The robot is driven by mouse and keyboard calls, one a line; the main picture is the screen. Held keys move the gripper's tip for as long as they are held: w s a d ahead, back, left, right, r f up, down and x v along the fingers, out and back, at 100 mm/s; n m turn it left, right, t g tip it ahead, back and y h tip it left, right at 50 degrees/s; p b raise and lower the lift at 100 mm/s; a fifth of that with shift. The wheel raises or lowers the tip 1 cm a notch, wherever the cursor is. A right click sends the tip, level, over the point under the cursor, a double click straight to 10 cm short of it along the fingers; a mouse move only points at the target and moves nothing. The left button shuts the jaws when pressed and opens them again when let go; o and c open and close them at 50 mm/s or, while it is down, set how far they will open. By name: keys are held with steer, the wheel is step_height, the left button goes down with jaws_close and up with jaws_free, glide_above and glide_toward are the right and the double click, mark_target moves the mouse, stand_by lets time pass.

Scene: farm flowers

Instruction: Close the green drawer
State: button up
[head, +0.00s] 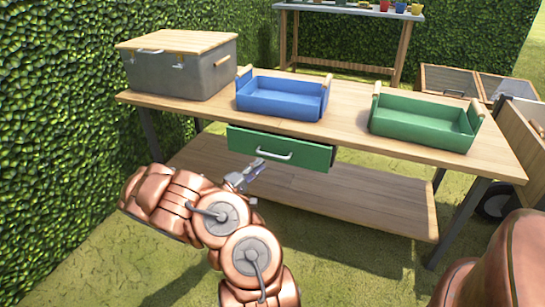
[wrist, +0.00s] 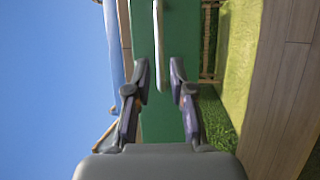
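The green drawer (head: 300,151) is under the wooden tabletop, with a light bar handle (head: 273,153) across its front. I cannot tell clearly how far it stands out. My gripper (head: 262,164) is just in front of and below the drawer's left half, near the handle's left end. In the wrist view, which is turned sideways, the green drawer front (wrist: 178,35) fills the middle. The handle (wrist: 160,40) lies ahead, between the lines of the two fingers. Contact with the handle is not clear.
On the workbench (head: 350,108) stand a grey box with a wooden lid (head: 205,75), a blue tray (head: 280,109) and a green tray (head: 420,132). A lower shelf (head: 340,205) runs below the drawer. A hedge (head: 50,120) stands at left; a wooden cart (head: 525,135) is at right.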

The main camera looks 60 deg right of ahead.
mark_target(272, 155)
steer(key=b+x, duration=0.1)
steer(key=x, duration=0.6)
steer(key=shift+d+b, duration=0.2)
steer(key=shift+b, duration=0.15)
jaws_close()
